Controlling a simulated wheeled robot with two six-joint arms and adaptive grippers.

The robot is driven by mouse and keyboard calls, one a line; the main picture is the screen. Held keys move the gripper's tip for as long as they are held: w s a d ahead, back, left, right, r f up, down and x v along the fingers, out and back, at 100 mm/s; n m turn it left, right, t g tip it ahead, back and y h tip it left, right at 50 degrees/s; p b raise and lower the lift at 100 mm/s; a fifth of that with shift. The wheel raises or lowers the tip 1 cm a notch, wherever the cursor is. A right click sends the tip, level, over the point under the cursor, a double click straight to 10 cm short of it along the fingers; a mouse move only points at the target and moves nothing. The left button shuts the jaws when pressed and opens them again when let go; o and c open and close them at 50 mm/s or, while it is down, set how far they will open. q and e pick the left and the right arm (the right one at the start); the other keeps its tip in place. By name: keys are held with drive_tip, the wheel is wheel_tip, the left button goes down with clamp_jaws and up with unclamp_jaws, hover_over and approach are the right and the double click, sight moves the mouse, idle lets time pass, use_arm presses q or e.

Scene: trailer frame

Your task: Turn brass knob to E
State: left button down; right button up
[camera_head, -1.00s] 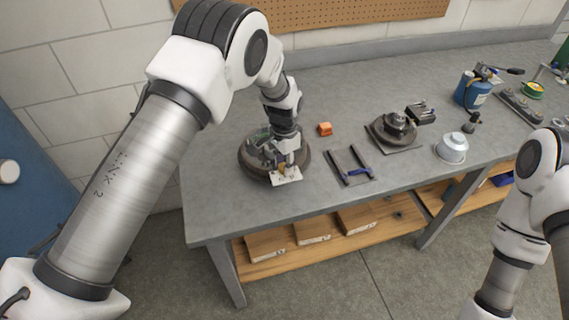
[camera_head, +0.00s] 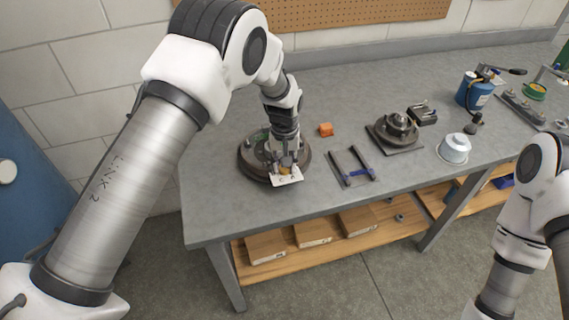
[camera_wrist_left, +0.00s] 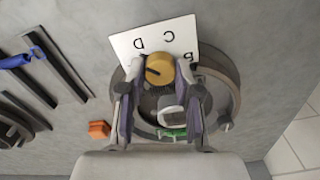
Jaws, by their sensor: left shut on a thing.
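The brass knob (camera_wrist_left: 158,70) sits between my left gripper's fingers in the left wrist view, with a dark mark pointing left on its face. In the head view the knob (camera_head: 285,170) is small and partly covered. My left gripper (camera_head: 287,164) is shut on it, reaching down from above; its fingers flank the knob in the wrist view (camera_wrist_left: 159,76). A white plate (camera_wrist_left: 128,40) behind the knob shows the letters D, C and a partly covered B; I see no E. My right gripper is out of view; only my right arm shows.
The knob stands at a round dark base (camera_head: 247,164) on the grey bench (camera_head: 225,212). The bench front is clear.

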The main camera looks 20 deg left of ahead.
use_arm(q)
drive_tip(key=n, duration=0.4)
drive_tip(key=shift+s+f+n, duration=0.2)
drive_tip(key=shift+n, duration=0.1)
drive_tip(key=shift+n+b, duration=0.4)
drive_tip(key=shift+n, duration=1.5)
drive_tip(key=c, duration=0.8)
unclamp_jaws()
drive_tip(key=shift+w+r, duration=0.1)
drive_tip(key=shift+r, duration=0.1)
wheel_tip(320, 180, up, 12)
